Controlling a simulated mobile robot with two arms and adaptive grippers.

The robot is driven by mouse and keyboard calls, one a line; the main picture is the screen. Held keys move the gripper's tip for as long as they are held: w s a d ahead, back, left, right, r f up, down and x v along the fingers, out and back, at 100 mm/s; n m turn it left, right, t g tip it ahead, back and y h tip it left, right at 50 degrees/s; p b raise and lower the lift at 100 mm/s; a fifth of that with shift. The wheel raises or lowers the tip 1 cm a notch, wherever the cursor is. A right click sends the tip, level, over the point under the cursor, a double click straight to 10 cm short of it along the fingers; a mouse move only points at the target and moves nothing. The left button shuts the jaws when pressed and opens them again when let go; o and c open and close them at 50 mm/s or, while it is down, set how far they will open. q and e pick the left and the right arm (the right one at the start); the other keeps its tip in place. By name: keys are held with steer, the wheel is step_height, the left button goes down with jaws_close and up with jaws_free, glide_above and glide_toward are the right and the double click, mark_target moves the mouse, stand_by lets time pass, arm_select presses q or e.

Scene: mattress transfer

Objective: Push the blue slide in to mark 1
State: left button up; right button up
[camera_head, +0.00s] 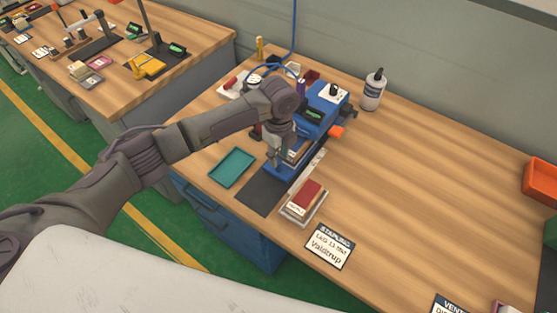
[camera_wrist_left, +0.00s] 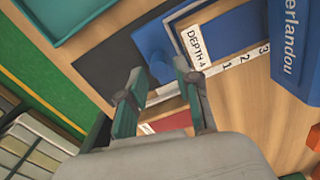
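The blue slide (camera_wrist_left: 152,28) is a flat blue piece with a round blue knob (camera_wrist_left: 160,70), seen in the left wrist view beside the white scale strip (camera_wrist_left: 222,68) marked DEPTH, 1, 2, 3. It belongs to the blue stapling machine (camera_head: 322,108) in the head view. My left gripper (camera_wrist_left: 159,72) points down over the slide, its fingers apart on either side of the knob. I cannot tell whether they touch it. In the head view the left gripper (camera_head: 276,155) stands at the machine's front left and partly hides the slide. My right gripper is not in view.
A teal tray (camera_head: 232,167) lies left of the machine, with a dark mat (camera_head: 262,195) in front. A red-topped stack (camera_head: 307,197) and a sign (camera_head: 329,246) lie near the front edge. The table's right side is largely clear.

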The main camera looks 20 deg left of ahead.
arm_select(q)
step_height(320, 180, up, 9)
steer(key=shift+f, duration=0.2)
stand_by(0.4)
